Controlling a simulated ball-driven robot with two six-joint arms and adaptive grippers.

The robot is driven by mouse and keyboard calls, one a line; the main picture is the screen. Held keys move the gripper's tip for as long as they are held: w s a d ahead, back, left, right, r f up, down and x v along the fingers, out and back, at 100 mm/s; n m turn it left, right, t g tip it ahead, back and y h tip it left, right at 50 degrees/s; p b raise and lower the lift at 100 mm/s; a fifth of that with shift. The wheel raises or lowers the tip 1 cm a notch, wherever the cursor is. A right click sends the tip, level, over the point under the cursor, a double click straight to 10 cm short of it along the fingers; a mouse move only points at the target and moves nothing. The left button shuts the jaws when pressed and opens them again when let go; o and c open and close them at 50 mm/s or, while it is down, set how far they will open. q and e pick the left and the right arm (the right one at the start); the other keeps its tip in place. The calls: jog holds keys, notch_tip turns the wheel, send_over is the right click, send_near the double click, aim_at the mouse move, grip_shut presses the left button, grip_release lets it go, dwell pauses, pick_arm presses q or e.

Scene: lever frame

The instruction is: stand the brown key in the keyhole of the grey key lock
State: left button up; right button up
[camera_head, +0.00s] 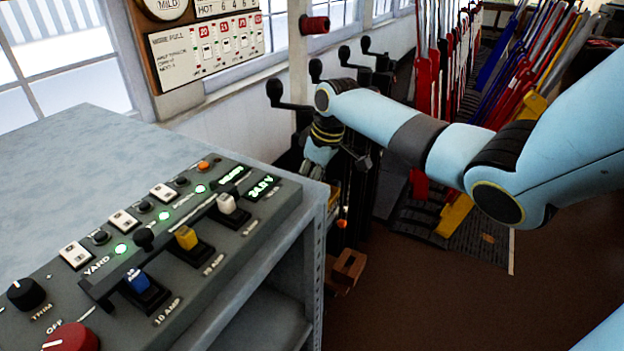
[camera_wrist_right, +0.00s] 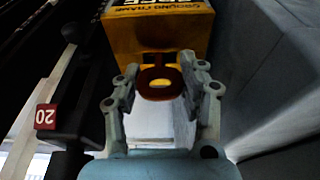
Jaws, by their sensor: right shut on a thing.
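The brown key (camera_wrist_right: 149,78) shows in the right wrist view as a dark red-brown piece with a hole, yellow showing through it. My right gripper (camera_wrist_right: 160,82) is shut on it, with one finger at each side. In the head view my right gripper (camera_head: 317,165) points down beyond the far corner of the grey desk; I cannot make out the key there. I cannot pick out the grey key lock or its keyhole with certainty in either view. My left gripper is not in view.
A yellow box (camera_wrist_right: 200,30) marked "GROUND FRAME" stands beyond the key. The grey desk (camera_head: 80,160) carries a switch panel (camera_head: 255,222). Black crank handles (camera_head: 275,94) line the wall, and coloured levers (camera_head: 430,90) stand behind my right arm. Brown blocks (camera_head: 349,266) sit lower down.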

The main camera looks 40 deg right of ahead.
jog(key=shift+f, duration=0.15)
jog(key=o, duration=1.2)
jog(key=p+v, duration=0.7)
jog(key=p, duration=0.1)
jog(key=shift+p, duration=0.35)
